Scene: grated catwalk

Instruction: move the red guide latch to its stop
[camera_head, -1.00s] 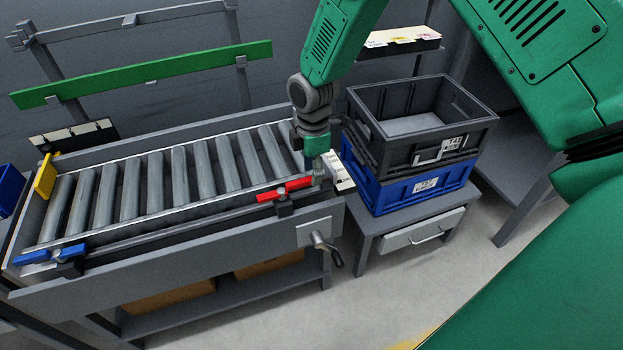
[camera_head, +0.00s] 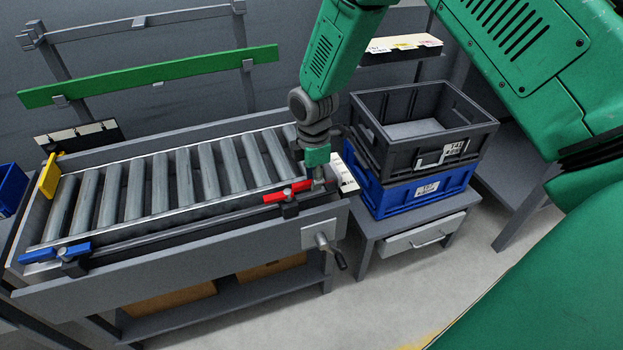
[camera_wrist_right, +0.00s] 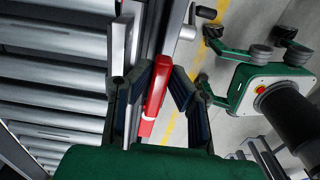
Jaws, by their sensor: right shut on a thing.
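The red guide latch (camera_head: 281,195) is a flat red bar on the dark rail along the near side of the roller conveyor, near its right end. My right gripper (camera_head: 318,180) comes down from above at the right end of this latch. In the right wrist view the red latch (camera_wrist_right: 155,92) runs between the two dark fingers of my right gripper (camera_wrist_right: 160,85), which are shut on it. A blue latch (camera_head: 55,255) sits at the left end of the same rail.
The grey rollers (camera_head: 165,185) are empty. A yellow plate (camera_head: 49,177) stands at the conveyor's left end. A crank handle (camera_head: 328,247) juts from the front panel. Right of the conveyor, a black crate (camera_head: 400,150) is stacked on a blue crate (camera_head: 400,197) on a small table.

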